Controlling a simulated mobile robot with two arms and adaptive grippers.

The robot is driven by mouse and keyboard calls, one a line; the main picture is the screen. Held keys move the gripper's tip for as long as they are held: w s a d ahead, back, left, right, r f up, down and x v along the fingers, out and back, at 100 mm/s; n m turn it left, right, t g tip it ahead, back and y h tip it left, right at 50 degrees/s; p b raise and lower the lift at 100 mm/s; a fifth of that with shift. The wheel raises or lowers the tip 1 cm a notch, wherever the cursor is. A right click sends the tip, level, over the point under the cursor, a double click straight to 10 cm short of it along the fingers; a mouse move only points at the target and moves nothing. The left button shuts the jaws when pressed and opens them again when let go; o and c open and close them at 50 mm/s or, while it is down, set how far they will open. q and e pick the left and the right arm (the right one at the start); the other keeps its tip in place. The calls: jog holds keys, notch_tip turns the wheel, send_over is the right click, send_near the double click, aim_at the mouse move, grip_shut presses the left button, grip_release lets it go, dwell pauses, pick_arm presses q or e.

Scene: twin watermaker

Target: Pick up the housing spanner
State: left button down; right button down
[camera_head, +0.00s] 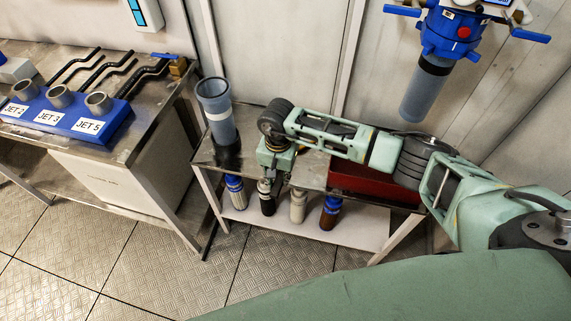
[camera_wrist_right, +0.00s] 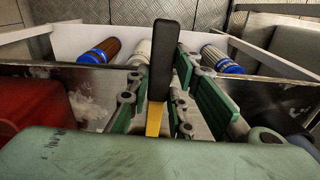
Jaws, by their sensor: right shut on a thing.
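My right gripper (camera_head: 267,184) points down at the front of the small metal table. In the right wrist view its green-padded fingers (camera_wrist_right: 165,98) are closed around the housing spanner, a bar with a long black handle (camera_wrist_right: 163,50) and a yellow part. The spanner stands out between the fingers, and its lower end is hidden behind my wrist. In the head view the arm and gripper largely hide the spanner, and I cannot tell whether it touches the table. My left gripper is not in view.
A grey cylindrical housing (camera_head: 217,108) stands at the table's left. A red bin (camera_head: 370,184) is at its right. Several filter cartridges stand on the white lower shelf (camera_head: 352,232). A blue-capped housing (camera_head: 441,60) hangs on the wall. A bench with a blue jet block (camera_head: 68,119) stands left.

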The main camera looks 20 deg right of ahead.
dwell(0.4)
notch_tip(320, 180, up, 10)
jog(key=p, duration=0.5)
jog(key=shift+p, duration=0.3)
jog(key=c, duration=2.1)
grip_release()
grip_shut()
jog(key=shift+r, duration=0.15)
